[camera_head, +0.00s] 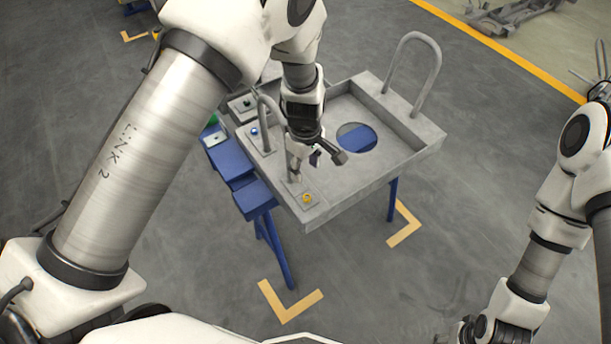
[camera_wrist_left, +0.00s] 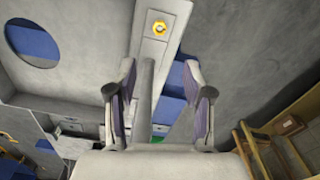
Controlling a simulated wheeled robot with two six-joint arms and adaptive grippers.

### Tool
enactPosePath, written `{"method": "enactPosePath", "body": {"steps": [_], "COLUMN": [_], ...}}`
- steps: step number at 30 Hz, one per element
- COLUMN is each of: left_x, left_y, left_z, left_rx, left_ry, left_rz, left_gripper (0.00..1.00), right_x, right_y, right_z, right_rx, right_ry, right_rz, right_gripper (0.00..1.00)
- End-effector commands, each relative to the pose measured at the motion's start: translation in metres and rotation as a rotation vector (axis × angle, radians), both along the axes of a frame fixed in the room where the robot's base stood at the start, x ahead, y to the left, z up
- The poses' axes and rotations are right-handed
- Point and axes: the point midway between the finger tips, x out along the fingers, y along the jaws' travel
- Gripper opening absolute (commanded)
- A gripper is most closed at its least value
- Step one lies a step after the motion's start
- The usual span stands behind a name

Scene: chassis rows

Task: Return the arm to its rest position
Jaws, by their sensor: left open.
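My left arm comes in from the left in the head view. Its gripper (camera_head: 318,156) is low over the near left part of the grey chassis tray (camera_head: 345,192), beside a grey loop handle (camera_head: 268,113). In the left wrist view the gripper (camera_wrist_left: 160,82) has its two fingers apart. A grey bar of the handle (camera_wrist_left: 144,95) shows between them; I cannot tell whether they touch it. My right arm is at the right edge of the head view, bent downward, and its gripper end at the bottom is dark and partly cut off.
The tray stands on blue legs (camera_head: 272,250) and has a second handle (camera_head: 412,70) at the far right. Blue blocks (camera_head: 255,198) are at its left side. Yellow corner marks (camera_head: 288,302) lie on open grey floor. Wooden frames (camera_wrist_left: 268,145) show in the wrist view.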

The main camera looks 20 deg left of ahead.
Motion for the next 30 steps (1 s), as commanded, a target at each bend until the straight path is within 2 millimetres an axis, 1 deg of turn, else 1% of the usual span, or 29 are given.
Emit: {"method": "enactPosePath", "body": {"steps": [15, 17, 19, 20, 23, 24, 25, 26, 27, 29, 30], "left_x": [-0.001, -0.006, -0.022, -0.034, -0.098, -0.129, -0.154, -0.179, -0.213, -0.266, -0.291], "left_y": [0.0, 0.001, 0.007, 0.011, 0.032, 0.044, 0.054, 0.063, 0.074, 0.089, 0.095], "left_z": [0.0, -0.008, -0.029, -0.04, -0.079, -0.095, -0.106, -0.116, -0.127, -0.136, -0.136], "left_rx": [0.0, -0.001, -0.014, -0.018, -0.017, -0.012, -0.01, -0.009, -0.012, -0.033, -0.052], "left_ry": [0.003, 0.021, 0.072, 0.106, 0.247, 0.293, 0.321, 0.342, 0.36, 0.363, 0.333], "left_rz": [0.0, 0.003, 0.024, 0.036, 0.067, 0.054, 0.026, -0.016, -0.095, -0.271, -0.418], "left_gripper": [0.51, 0.51, 0.51, 0.51, 0.51, 0.51, 0.51, 0.51, 0.51, 0.51, 0.51], "right_x": [0.0, 0.0, 0.0, 0.0, 0.0, 0.0, 0.0, 0.0, 0.0, 0.0, 0.0], "right_y": [0.0, 0.0, 0.0, 0.0, 0.0, 0.0, 0.0, 0.0, 0.0, 0.0, 0.0], "right_z": [0.0, 0.0, 0.0, 0.0, 0.0, 0.0, 0.0, 0.0, 0.0, 0.0, 0.0], "right_rx": [0.0, 0.0, 0.0, 0.0, 0.0, 0.0, 0.0, 0.0, 0.0, 0.0, 0.0], "right_ry": [0.0, 0.0, 0.0, 0.0, 0.0, 0.0, 0.0, 0.0, 0.0, 0.0, 0.0], "right_rz": [0.0, 0.0, 0.0, 0.0, 0.0, 0.0, 0.0, 0.0, 0.0, 0.0, 0.0], "right_gripper": [0.51, 0.51, 0.51, 0.51, 0.51, 0.51, 0.51, 0.51, 0.51, 0.51, 0.51]}}
